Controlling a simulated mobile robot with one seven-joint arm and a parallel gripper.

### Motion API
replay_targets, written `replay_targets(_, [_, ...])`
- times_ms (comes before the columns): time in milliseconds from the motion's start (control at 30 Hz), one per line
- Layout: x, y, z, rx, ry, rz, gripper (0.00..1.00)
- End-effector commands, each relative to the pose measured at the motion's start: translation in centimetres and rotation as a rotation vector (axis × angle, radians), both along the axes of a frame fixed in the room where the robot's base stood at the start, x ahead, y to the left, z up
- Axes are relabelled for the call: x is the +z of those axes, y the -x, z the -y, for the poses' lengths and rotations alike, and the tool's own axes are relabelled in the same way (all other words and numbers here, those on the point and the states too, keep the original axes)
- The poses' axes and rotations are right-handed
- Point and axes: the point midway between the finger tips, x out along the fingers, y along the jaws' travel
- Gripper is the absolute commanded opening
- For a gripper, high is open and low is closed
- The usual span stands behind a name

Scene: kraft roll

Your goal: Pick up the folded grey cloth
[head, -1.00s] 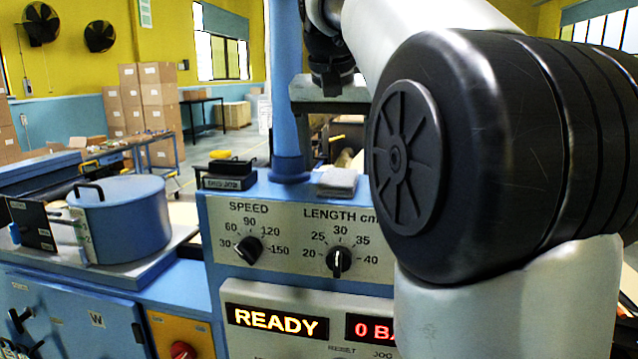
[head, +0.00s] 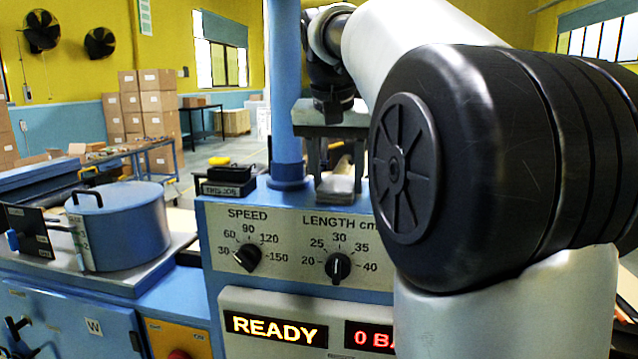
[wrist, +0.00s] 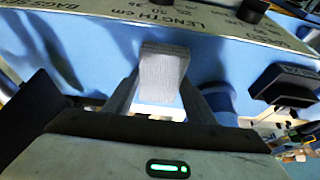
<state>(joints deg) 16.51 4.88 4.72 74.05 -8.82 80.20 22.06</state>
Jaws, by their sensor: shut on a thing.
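The folded grey cloth (head: 338,188) is on the blue top of the machine, just behind the panel with the dials and right of the blue post. In the wrist view the cloth (wrist: 163,74) lies between the two fingers. My gripper (head: 338,180) reaches down from above and is shut on the cloth, a finger on each side; the gripper (wrist: 160,98) also shows in the wrist view. I cannot tell whether the cloth still touches the top. My arm covers the right part of the machine.
The blue post (head: 284,100) stands close left of my gripper. A black tray (head: 228,182) with a yellow item is left of the post. The speed dial (head: 247,256) and length dial (head: 338,266) are on the front panel. A blue pot (head: 118,225) stands further left.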

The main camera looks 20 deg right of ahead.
Motion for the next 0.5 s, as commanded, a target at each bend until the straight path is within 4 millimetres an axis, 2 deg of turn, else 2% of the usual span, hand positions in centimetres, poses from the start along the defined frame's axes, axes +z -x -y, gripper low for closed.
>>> replay_targets(167, [1.1,-0.1,0.0,0.0,0.001,0.001,0.28])
replay_targets(500, [6.7,-0.2,0.0,0.0,0.0,0.002,0.28])
